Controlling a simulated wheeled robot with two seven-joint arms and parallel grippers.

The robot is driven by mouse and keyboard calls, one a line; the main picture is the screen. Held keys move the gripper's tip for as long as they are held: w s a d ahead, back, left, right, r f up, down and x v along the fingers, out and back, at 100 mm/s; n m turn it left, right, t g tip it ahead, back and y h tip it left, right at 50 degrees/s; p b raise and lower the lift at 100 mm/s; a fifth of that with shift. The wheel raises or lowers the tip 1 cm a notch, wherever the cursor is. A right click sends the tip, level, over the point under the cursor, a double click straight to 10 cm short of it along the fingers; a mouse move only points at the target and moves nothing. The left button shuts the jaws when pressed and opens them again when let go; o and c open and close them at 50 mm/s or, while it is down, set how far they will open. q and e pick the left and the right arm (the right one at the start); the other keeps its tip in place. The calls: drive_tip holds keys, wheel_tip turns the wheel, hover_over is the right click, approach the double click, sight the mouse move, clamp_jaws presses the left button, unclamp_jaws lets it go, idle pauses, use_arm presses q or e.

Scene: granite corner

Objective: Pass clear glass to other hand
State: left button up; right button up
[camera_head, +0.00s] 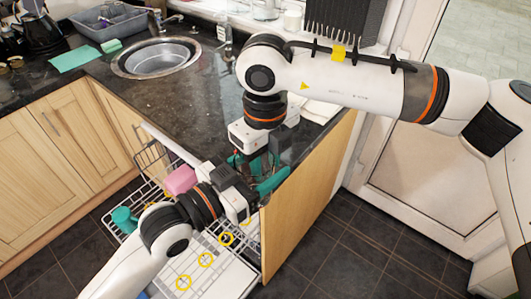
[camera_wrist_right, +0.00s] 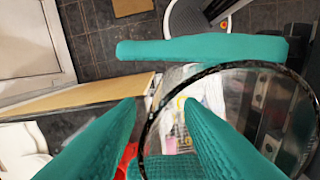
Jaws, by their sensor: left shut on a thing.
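The clear glass shows in the right wrist view as a large round dark-edged rim (camera_wrist_right: 228,66), its mouth facing that camera. In the head view the grippers mostly hide it. My left gripper (camera_head: 262,182) is shut on the glass; one of its teal fingers (camera_wrist_right: 200,48) lies along the glass's far side in the wrist view. My right gripper (camera_head: 256,160) points down from above, close to the left one. Its two teal fingers (camera_wrist_right: 160,102) are apart, one appearing inside the rim and the other outside it. I cannot tell whether either touches the glass.
A wire dish rack (camera_head: 205,262) with a pink item (camera_head: 181,179) is below the arms. A wooden panel (camera_head: 318,185) stands right beside the grippers. The dark counter (camera_head: 185,100) with a round sink (camera_head: 157,57) is behind. Tiled floor (camera_head: 360,245) is free at right.

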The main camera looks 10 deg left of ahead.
drive_tip(key=shift+c, duration=0.2)
clamp_jaws()
use_arm(q)
drive_tip(key=o, duration=1.2)
